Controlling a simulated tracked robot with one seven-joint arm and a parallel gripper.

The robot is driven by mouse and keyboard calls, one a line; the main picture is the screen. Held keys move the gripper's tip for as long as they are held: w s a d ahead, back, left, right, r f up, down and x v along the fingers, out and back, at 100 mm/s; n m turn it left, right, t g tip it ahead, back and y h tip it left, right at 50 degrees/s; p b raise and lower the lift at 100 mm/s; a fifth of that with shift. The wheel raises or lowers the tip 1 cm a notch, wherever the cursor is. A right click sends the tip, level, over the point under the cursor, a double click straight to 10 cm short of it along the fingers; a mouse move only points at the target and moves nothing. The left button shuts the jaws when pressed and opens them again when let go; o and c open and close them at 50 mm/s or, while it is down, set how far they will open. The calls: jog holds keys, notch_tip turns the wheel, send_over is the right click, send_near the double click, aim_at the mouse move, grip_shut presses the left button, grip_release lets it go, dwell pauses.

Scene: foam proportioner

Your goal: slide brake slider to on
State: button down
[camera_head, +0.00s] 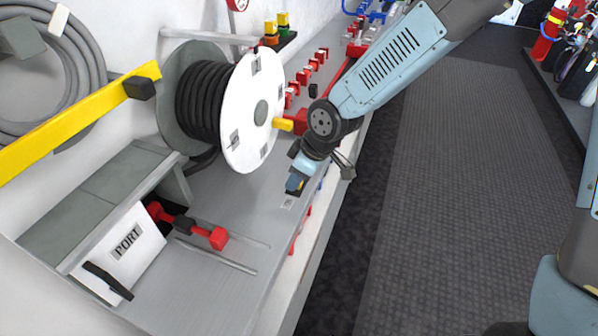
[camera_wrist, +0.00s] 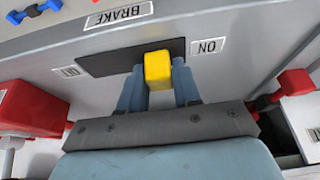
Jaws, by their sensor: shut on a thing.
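The yellow brake slider (camera_wrist: 158,70) stands between my gripper's two blue-grey fingers (camera_wrist: 158,88) in the wrist view. My gripper is shut on it. The slider sits on a dark slot plate (camera_wrist: 108,60), nearer the end with the ON label (camera_wrist: 210,47). Another label (camera_wrist: 70,72) is beside the opposite end, and a BRAKE label (camera_wrist: 118,15) lies along the plate's side. In the head view my gripper (camera_head: 296,184) is low over the bench edge, right of the hose reel. The slider itself is hard to make out there.
The hose reel (camera_head: 235,140) with a white disc and yellow handle (camera_head: 283,124) stands close to my arm. A PORT box (camera_head: 125,250) and red-ended lever (camera_head: 217,238) are at lower left. In the wrist view, red parts (camera_wrist: 30,108) flank my gripper.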

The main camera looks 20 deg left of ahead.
jog(key=shift+s, duration=0.2)
jog(key=c, duration=0.9)
grip_release()
jog(key=shift+r, duration=0.1)
jog(key=shift+v, duration=6.75)
jog(key=shift+w, duration=0.1)
